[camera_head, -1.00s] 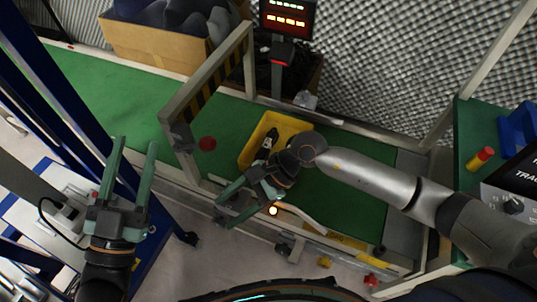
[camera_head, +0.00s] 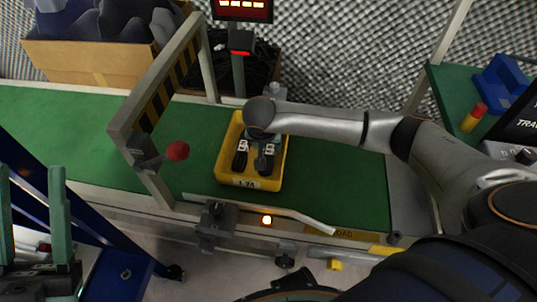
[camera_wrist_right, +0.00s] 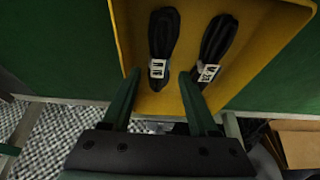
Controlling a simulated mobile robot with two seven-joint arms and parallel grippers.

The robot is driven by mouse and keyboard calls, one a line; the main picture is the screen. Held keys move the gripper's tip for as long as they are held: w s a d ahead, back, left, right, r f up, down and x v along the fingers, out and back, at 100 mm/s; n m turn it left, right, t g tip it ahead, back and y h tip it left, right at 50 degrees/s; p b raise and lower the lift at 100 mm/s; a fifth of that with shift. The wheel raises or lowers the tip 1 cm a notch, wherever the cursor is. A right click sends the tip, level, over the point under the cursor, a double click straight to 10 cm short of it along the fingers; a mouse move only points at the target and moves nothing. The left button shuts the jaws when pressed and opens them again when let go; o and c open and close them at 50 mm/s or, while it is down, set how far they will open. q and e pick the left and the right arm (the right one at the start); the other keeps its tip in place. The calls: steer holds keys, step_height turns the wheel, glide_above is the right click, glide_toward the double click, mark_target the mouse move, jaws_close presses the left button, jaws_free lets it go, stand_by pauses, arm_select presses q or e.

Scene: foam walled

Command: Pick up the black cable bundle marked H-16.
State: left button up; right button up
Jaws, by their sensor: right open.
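Two black cable bundles lie side by side in a yellow tray (camera_head: 283,172) on the green belt. In the head view one is at left (camera_head: 240,158) and one at right (camera_head: 266,160). The right wrist view shows a left bundle (camera_wrist_right: 163,35) and a right bundle (camera_wrist_right: 217,38), each with a white tag. I cannot read H-16 on either tag. My right gripper (camera_wrist_right: 160,74) is open and empty. Its fingertips show near the left bundle's tag; contact is not visible. My left gripper (camera_head: 31,195) is open and empty at the lower left, away from the tray.
A cardboard box (camera_head: 90,62) with grey foam stands at the back left. The belt right of the tray is clear.

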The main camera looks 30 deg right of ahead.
mark_target(269, 150)
steer(key=b+x, duration=0.2)
steer(key=x, duration=0.3)
steer(key=shift+w+d+f, duration=0.1)
steer(key=shift+w+f, duration=0.05)
steer(key=shift+f, duration=0.05)
jaws_close()
stand_by(0.3)
steer(key=shift+r, duration=0.1)
